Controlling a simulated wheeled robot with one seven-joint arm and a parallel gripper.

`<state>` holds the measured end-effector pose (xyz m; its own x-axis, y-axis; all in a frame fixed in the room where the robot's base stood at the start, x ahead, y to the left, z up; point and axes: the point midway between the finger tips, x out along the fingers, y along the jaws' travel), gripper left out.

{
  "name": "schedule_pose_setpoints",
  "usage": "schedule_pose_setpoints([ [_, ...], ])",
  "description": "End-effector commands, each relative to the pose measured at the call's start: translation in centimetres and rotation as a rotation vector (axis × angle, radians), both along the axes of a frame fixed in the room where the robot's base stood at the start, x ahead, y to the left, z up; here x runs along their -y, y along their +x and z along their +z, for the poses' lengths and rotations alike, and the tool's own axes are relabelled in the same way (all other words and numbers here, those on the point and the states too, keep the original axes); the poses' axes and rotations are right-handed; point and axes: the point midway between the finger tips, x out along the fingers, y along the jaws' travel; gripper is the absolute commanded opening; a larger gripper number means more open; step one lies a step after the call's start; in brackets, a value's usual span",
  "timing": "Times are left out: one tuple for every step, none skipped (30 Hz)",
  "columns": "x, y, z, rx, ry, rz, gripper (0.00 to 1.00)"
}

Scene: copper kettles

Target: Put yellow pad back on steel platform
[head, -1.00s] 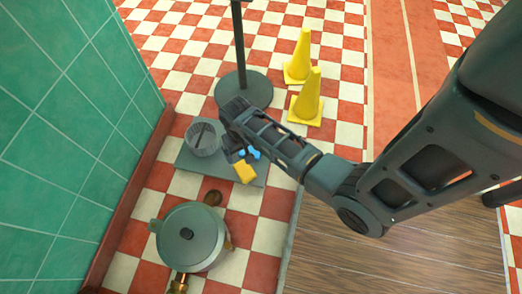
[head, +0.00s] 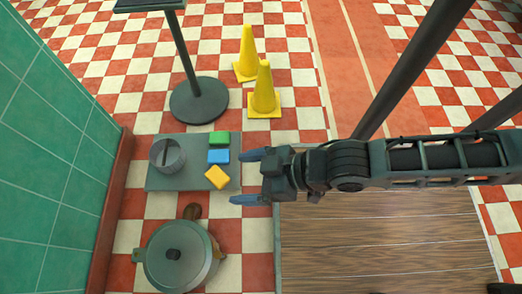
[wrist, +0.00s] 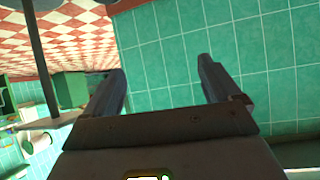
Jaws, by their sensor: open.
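The yellow pad (head: 217,177) lies on the grey steel platform (head: 182,181), near its front right corner and turned at an angle to the platform's edges. The blue pad (head: 218,156) and the green pad (head: 219,138) lie behind it in a row on the platform. My gripper (head: 243,177) is open and empty, just right of the yellow pad in the head view, with its fingers pointing left. The wrist view shows the two spread fingers (wrist: 165,80) with nothing between them, and no pad is visible there.
A grey ribbed cup-like container (head: 168,156) stands on the platform's left side. A lidded kettle (head: 178,256) stands in front. Behind are a round-based post (head: 199,100) and two yellow cones (head: 264,92). A green tiled wall (head: 50,170) bounds the left.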

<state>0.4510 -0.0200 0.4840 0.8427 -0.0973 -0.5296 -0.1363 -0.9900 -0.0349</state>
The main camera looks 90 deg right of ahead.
Motion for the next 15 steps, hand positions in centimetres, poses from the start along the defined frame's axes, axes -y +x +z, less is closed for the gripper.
schedule_pose_setpoints([
  [-0.6,-1.0,2.7,0.049,-0.011,0.031,0.9],
  [-0.8,-1.3,4.2,0.082,-0.018,0.047,0.9],
  [-1.1,-1.7,6.1,0.121,-0.026,0.065,0.9],
  [-1.2,-1.9,7.5,0.149,-0.032,0.078,0.9],
  [-1.4,-2.2,8.6,0.174,-0.037,0.089,0.9],
  [-1.6,-2.4,10.1,0.204,-0.042,0.101,0.9],
  [-1.7,-2.5,11.0,0.222,-0.045,0.109,0.9],
  [-1.8,-2.6,11.8,0.239,-0.047,0.116,0.9],
  [-1.8,-2.8,12.6,0.256,-0.05,0.122,0.9],
  [-1.9,-2.8,13.1,0.267,-0.051,0.126,0.9],
  [-1.9,-2.9,13.5,0.275,-0.053,0.128,0.9],
  [-2.0,-2.9,13.8,0.281,-0.054,0.13,0.9],
  [-2.0,-2.9,13.9,0.284,-0.055,0.132,0.9],
  [-2.0,-2.9,14.0,0.286,-0.055,0.133,0.9],
  [-2.0,-2.9,14.1,0.287,-0.055,0.133,0.9],
])
